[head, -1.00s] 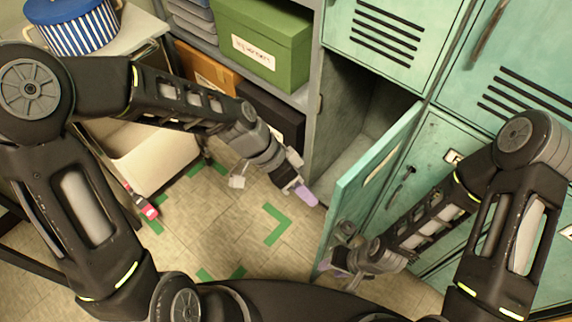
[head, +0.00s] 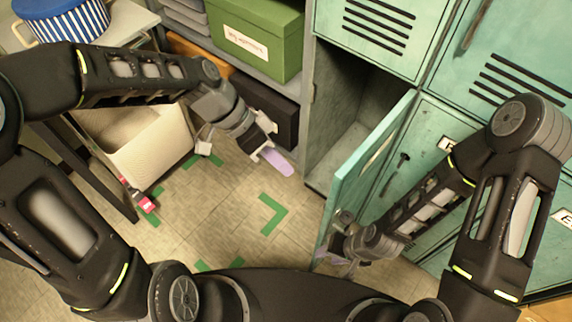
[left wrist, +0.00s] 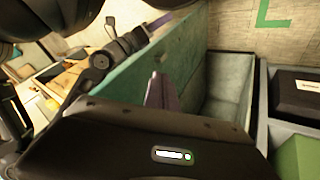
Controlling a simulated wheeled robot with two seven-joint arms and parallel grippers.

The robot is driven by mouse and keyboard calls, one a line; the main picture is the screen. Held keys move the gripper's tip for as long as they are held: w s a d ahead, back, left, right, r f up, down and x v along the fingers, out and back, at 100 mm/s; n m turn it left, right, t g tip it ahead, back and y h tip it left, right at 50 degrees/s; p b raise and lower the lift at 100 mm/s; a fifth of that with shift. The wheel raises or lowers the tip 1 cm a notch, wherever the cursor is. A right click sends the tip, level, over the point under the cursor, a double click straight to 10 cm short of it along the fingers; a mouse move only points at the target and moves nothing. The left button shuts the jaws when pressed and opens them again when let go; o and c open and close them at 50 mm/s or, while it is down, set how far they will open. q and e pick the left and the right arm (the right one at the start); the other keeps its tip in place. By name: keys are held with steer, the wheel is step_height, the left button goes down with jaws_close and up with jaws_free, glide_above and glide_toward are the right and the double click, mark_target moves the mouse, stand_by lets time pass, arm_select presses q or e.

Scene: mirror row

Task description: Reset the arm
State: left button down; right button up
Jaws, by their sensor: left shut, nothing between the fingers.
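My left gripper (head: 278,162) is shut and empty, its lilac fingers together in the air in front of the shelf unit and left of the open locker. Its fingers also show in the left wrist view (left wrist: 163,92). My right gripper (head: 335,262) is low at the bottom edge of the open teal locker door (head: 372,160). It is partly hidden by the door and its own wrist, so its jaw opening cannot be made out. The door also shows in the left wrist view (left wrist: 130,95). Whether the right fingers touch the door is unclear.
The open locker compartment (head: 345,110) looks empty. A green box (head: 255,38) and a black box (head: 268,115) sit on the shelves. A white bin (head: 150,145) and a red-and-black object (head: 138,195) are at left. The floor with green corner marks (head: 272,213) is largely clear.

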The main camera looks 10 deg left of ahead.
arm_select(q)
steer(key=shift+d+f, duration=0.1)
steer(key=shift+f, duration=0.05)
steer(key=x, duration=0.7)
steer(key=shift+f, duration=0.2)
steer(key=shift+w+f, duration=0.1)
